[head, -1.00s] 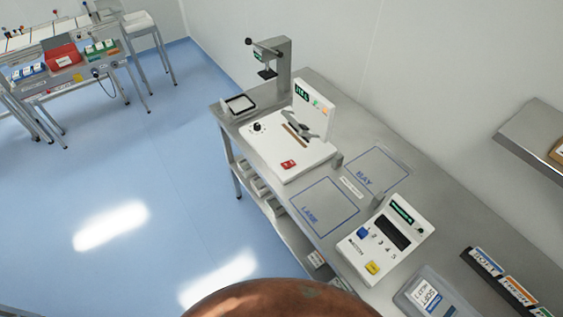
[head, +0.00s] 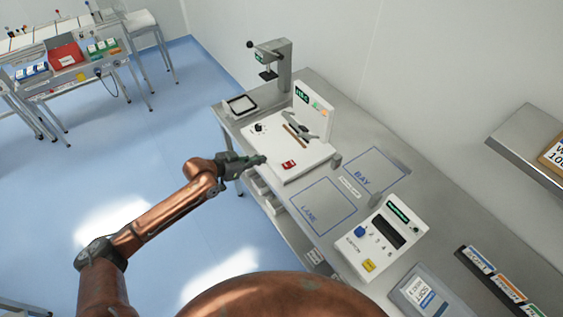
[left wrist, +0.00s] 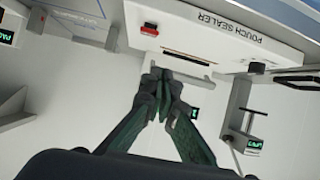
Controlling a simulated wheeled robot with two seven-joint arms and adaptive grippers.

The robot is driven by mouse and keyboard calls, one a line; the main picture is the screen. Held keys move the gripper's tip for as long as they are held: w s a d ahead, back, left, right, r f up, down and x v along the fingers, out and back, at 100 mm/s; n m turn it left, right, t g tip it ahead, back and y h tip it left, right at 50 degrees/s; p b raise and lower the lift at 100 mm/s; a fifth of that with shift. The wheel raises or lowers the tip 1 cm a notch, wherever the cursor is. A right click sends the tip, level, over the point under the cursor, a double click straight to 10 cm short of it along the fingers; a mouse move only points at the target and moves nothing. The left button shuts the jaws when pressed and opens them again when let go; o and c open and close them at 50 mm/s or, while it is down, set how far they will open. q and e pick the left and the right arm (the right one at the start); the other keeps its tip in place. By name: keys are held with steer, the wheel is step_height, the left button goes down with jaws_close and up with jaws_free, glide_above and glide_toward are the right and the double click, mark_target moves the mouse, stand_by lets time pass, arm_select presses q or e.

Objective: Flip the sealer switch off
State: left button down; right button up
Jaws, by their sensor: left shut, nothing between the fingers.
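The pouch sealer (head: 301,152) is a white box on the steel bench with an upright back panel and a dark sealing slot. Its red switch (head: 289,164) sits on the front right part of its top; it also shows in the left wrist view (left wrist: 149,30). A black knob (head: 260,127) is on the sealer's far left. My left gripper (head: 262,160) is shut and empty, just in front of the sealer's front edge, left of the red switch and apart from it. Its closed fingertips (left wrist: 161,73) show in the left wrist view. Whether the switch is on or off is too small to tell.
A counter unit (head: 382,237) with blue and yellow buttons stands right of the marked LANE and BAY areas. A press (head: 273,72) and a small black-rimmed tray (head: 241,105) stand at the far end. A wall shelf (head: 520,140) juts in at the right.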

arm_select(q)
steer(key=shift+s+d+r+m+g, duration=0.15)
steer(key=shift+s+d+r, duration=0.25)
steer(key=shift+r, duration=0.2)
steer(key=shift+s+d+r+m+g, duration=0.15)
steer(key=shift+s+d+r, duration=0.1)
steer(key=shift+d+r, duration=0.25)
steer(key=p, duration=0.1)
glide_above(282, 166)
steer(key=f, duration=0.4)
steer(key=shift+d+f, duration=0.1)
steer(key=shift+d, duration=0.2)
steer(key=f, duration=0.2)
steer(key=shift+s+a+f, duration=0.1)
steer(key=shift+a+f, duration=0.1)
steer(key=shift+f, duration=0.1)
steer(key=shift+s+a+f, duration=0.15)
steer(key=shift+a+f, duration=0.05)
steer(key=shift+f, duration=0.6)
